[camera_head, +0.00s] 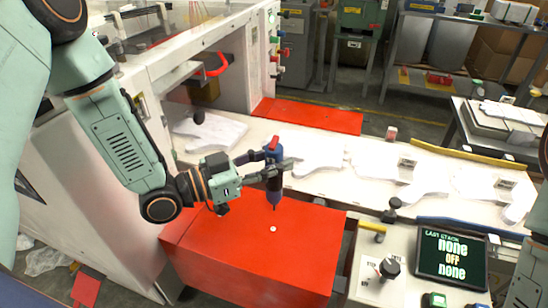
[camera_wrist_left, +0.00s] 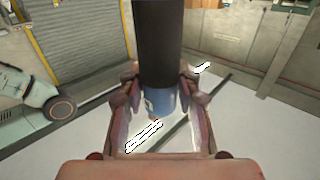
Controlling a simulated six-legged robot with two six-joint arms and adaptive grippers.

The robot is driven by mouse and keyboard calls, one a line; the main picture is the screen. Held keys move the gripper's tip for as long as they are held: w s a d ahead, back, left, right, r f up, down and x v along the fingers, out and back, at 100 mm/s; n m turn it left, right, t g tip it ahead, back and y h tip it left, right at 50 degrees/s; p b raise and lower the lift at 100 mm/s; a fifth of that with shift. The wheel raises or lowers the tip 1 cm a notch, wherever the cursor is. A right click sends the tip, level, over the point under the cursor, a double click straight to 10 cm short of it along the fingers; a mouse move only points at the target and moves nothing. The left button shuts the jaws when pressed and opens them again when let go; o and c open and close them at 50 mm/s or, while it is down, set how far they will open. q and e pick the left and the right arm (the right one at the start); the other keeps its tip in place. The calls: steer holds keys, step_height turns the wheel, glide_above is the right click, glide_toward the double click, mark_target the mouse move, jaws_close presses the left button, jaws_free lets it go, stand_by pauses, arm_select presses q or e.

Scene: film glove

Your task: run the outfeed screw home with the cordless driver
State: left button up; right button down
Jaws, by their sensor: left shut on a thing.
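My left gripper (camera_head: 272,166) is shut on the cordless driver (camera_head: 274,184), a dark blue tool with a red top. The driver hangs upright with its thin bit pointing down, above the red box-like cover (camera_head: 215,240). A small white round spot, perhaps the screw head (camera_head: 273,229), shows on the cover's top just below the bit, and the bit looks apart from it. In the left wrist view the fingers (camera_wrist_left: 160,98) stand on both sides of the driver's dark body (camera_wrist_left: 165,45) and blue part. My right gripper is not in view.
A white conveyor table (camera_head: 330,185) with pale glove shapes runs behind the cover. A white machine housing (camera_head: 85,165) is at left. The cover's top is otherwise clear.

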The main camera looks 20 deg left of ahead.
mark_target(271, 184)
arm_select(q)
steer(key=shift+a+f, duration=0.2)
steer(key=shift+a, duration=0.05)
steer(key=shift+s+f+b, duration=0.1)
steer(key=shift+f+b, duration=0.1)
steer(key=shift+b, duration=0.15)
steer(key=shift+d+f+b, duration=0.2)
steer(key=shift+f+b, duration=0.5)
steer(key=shift+f, duration=0.1)
steer(key=shift+a+f+b, duration=0.15)
steer(key=shift+f+b, duration=0.55)
steer(key=shift+f, duration=0.2)
steer(key=shift+f+b, duration=0.85)
steer(key=shift+f, duration=0.35)
